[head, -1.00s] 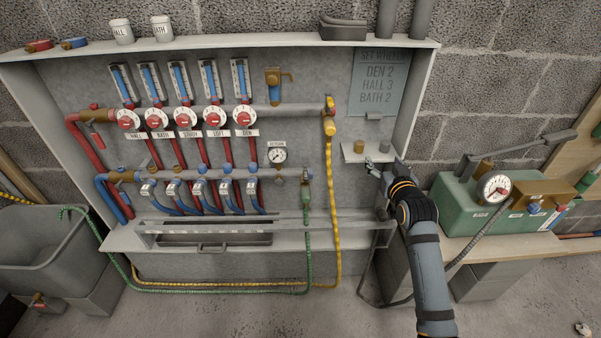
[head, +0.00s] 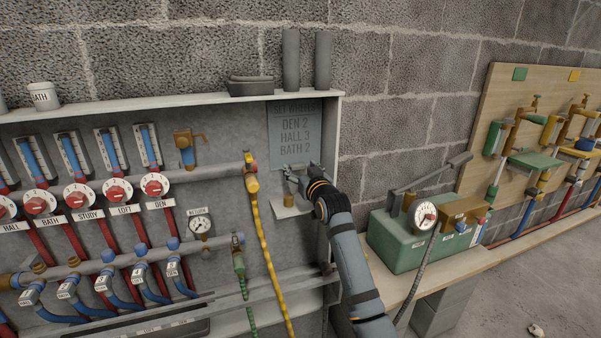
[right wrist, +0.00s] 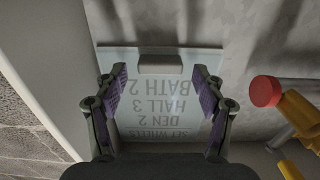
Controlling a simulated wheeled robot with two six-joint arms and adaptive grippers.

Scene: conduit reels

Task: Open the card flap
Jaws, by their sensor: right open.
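The card flap (head: 297,125) is a grey-blue sheet on the cabinet's back panel at its right end, lettered DEN 2, HALL 3, BATH 2. It hangs flat and closed. In the right wrist view the card (right wrist: 160,108) appears upside down, with a pale tab (right wrist: 160,64) at its lower edge. My right gripper (head: 301,175) is at the card's lower edge. Its open fingers (right wrist: 160,82) are on either side of the lettering and below the tab in the wrist picture, with nothing gripped. I cannot tell whether they touch the card. My left gripper is not in view.
A small shelf (head: 289,211) sits just below the gripper. A yellow valve and hose (head: 252,185) run to its left. The cabinet's right side wall (head: 335,135) is close by. A green pump box (head: 405,243) with a gauge stands on the bench at right.

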